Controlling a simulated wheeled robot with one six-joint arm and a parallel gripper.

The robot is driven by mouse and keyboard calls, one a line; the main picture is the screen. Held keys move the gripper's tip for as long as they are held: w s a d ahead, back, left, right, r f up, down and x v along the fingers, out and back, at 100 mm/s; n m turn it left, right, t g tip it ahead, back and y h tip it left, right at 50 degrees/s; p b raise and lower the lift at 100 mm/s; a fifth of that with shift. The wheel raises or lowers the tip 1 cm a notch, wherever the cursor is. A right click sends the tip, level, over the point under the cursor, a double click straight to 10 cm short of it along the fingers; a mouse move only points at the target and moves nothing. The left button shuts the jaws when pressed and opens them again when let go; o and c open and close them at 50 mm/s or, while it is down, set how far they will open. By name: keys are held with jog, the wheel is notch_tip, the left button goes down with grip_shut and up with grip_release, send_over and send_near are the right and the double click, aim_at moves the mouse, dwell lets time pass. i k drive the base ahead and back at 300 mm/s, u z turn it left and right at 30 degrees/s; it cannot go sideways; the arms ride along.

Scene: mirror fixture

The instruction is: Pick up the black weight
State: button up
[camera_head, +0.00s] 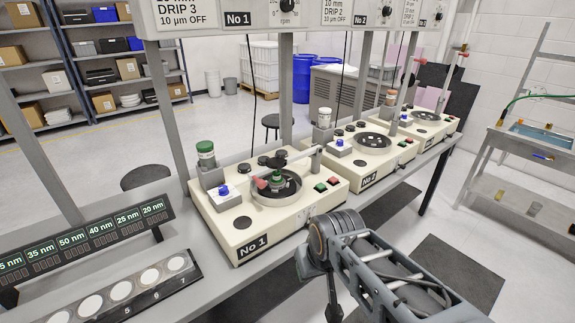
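Several small black round pieces stand along the back of the cream No 1 machine (285,215). They include a black piece at the left (244,168) and another beside it (263,160). A flat black disc (243,223) lies on the machine's front left. I cannot tell which of these is the black weight. My arm reaches in from the lower right, with its dark joint in front of the machine. The end of my arm (333,290) hangs low below that joint, apart from the black pieces. Its fingers are not clear enough to show open or shut.
A green-topped jar (206,154) stands at the machine's back left. Posts and an overhead panel (240,18) frame the bench. A tray of white discs (120,291) lies lower left.

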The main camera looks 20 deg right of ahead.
aim_at(244, 168)
jog(key=z, duration=1.7)
jog(key=i, duration=1.5)
jog(key=u, duration=3.25)
jog(key=i, duration=0.5)
jog(key=z, duration=0.05)
